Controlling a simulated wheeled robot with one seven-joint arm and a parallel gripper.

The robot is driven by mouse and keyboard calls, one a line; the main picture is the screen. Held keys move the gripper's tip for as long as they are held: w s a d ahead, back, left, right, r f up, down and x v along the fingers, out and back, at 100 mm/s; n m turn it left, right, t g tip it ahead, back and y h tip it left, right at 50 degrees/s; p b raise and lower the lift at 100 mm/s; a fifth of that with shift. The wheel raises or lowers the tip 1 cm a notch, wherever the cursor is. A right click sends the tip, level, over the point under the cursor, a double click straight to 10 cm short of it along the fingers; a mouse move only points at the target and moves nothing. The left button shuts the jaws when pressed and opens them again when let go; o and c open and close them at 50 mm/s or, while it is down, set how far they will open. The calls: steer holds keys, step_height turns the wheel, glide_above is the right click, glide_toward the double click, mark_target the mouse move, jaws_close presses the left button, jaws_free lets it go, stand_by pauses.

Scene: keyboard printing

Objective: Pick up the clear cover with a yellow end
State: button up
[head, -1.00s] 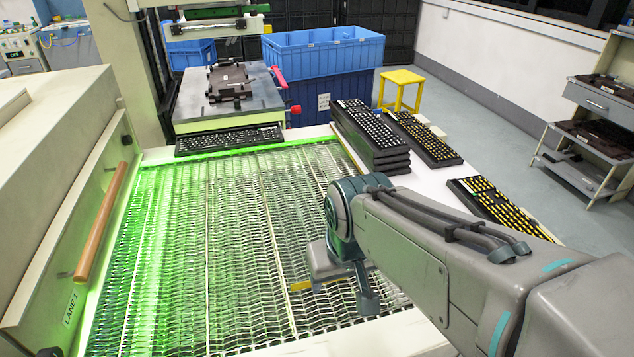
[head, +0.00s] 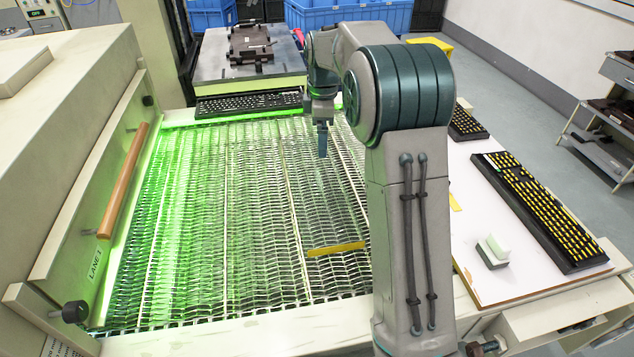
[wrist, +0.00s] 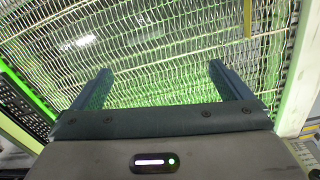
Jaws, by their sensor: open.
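A yellow strip (head: 336,249) lies on the green-lit wire mesh belt (head: 200,220), near its front right. It looks like the yellow end of the clear cover; the clear part cannot be made out against the mesh. My gripper (head: 322,152) hangs above the back right of the mesh, well behind the strip and apart from it. In the wrist view my gripper (wrist: 160,80) shows two separated fingers with only mesh between them.
A black keyboard (head: 248,104) lies at the back of the mesh. Keyboards with yellow markings (head: 540,205) and a small block (head: 493,251) lie on the white table at right. Another yellow piece (head: 455,202) shows partly behind my arm. A machine with a wooden handle (head: 123,180) borders the left.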

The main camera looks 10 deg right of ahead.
mark_target(319, 176)
steer(key=w+f, duration=0.1)
steer(key=f, duration=0.4)
steer(key=w+f+n, duration=0.1)
steer(key=f, duration=0.5)
steer(key=w+f+n+p, duration=0.1)
steer(key=w+f, duration=0.1)
steer(key=f, duration=0.3)
steer(key=shift+f, duration=0.3)
steer(key=c, duration=1.2)
